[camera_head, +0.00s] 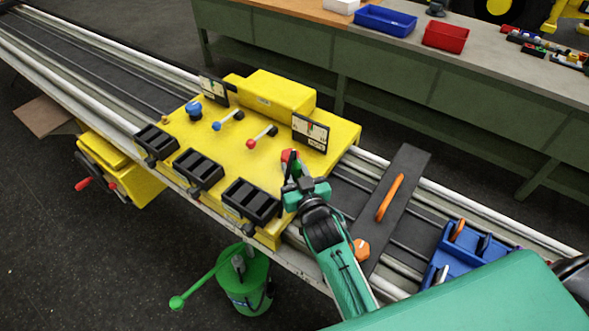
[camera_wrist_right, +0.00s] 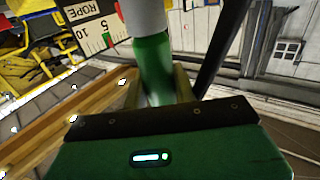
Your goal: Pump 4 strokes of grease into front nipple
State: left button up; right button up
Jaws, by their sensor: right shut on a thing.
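A green grease bucket (camera_head: 248,284) stands on the floor below the rail, with a green lever handle (camera_head: 178,302) reaching out to the left. My right gripper (camera_head: 297,168) is over the front right part of the yellow carriage (camera_head: 190,135), beside a red knob (camera_head: 289,156). In the right wrist view it is shut on a green cylindrical handle (camera_wrist_right: 152,62) with a pale upper part. What it holds is mostly hidden in the head view. My left gripper is out of view. I cannot make out the front nipple.
Black trays (camera_head: 250,200) line the carriage front. Two small levers and a gauge plate (camera_head: 310,131) stand on top; a ROPE gauge (camera_wrist_right: 95,25) is close in the wrist view. A dark plate with an orange handle (camera_head: 390,197) and a blue holder (camera_head: 465,250) lie right along the rail.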

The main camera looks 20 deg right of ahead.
jog(key=shift+f+b, duration=0.4)
jog(key=shift+f, duration=0.25)
jog(key=o, duration=1.1)
jog(key=shift+o, duration=0.2)
jog(key=shift+s, duration=0.1)
jog(key=s+b, duration=0.3)
jog(key=s, duration=0.8)
jog(key=shift+s+d, duration=0.2)
jog(key=shift+s, duration=0.2)
